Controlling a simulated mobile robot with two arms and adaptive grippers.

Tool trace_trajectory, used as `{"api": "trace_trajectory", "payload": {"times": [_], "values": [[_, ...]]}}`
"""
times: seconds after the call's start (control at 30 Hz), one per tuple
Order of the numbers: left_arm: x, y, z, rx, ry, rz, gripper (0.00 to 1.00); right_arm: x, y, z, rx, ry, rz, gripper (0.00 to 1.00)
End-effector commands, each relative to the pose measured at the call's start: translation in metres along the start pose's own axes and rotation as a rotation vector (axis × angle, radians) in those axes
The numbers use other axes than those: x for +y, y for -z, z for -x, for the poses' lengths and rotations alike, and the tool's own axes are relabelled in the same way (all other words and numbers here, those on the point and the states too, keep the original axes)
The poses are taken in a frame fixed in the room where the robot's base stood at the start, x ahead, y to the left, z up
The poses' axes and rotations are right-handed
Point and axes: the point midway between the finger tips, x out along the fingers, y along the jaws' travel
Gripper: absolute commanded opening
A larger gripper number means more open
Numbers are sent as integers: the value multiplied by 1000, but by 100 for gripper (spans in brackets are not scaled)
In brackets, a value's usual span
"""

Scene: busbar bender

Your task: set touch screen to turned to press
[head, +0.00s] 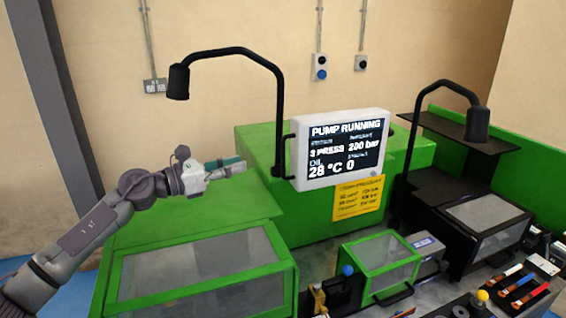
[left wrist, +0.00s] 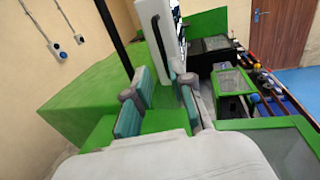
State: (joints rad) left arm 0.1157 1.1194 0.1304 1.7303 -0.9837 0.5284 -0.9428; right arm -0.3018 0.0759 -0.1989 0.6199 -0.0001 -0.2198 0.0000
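The touch screen (head: 338,150) is a white-framed panel with a black handle on each side. It reads "PUMP RUNNING", "3 PRESS", "200 bar" and "28 °C" and faces the head camera at a slight angle. In the left wrist view the touch screen (left wrist: 154,38) shows nearly edge-on, ahead of the fingers. My left gripper (head: 236,166) is to the left of the screen, apart from its left handle. In the left wrist view the left gripper (left wrist: 164,98) has its teal-padded fingers apart, with nothing between them. My right gripper is not in view.
A black lamp arm (head: 240,51) rises just left of the screen. Green machine housing (head: 262,150) lies behind and below my gripper. A yellow sign (head: 358,197) hangs under the screen. A second lamp (head: 476,124) and black-framed box (head: 485,225) stand at right.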

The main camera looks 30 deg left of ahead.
Motion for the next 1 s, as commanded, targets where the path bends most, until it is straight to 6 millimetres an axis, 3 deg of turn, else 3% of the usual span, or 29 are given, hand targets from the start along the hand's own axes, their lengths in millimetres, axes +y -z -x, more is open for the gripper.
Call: {"api": "trace_trajectory", "payload": {"times": [0.27,0.7,1.0], "values": [[0,-5,-20,-5,0,1,23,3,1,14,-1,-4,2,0],[0,-6,-107,-5,1,3,23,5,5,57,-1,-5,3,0],[0,0,-136,-1,0,1,23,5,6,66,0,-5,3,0]]}}
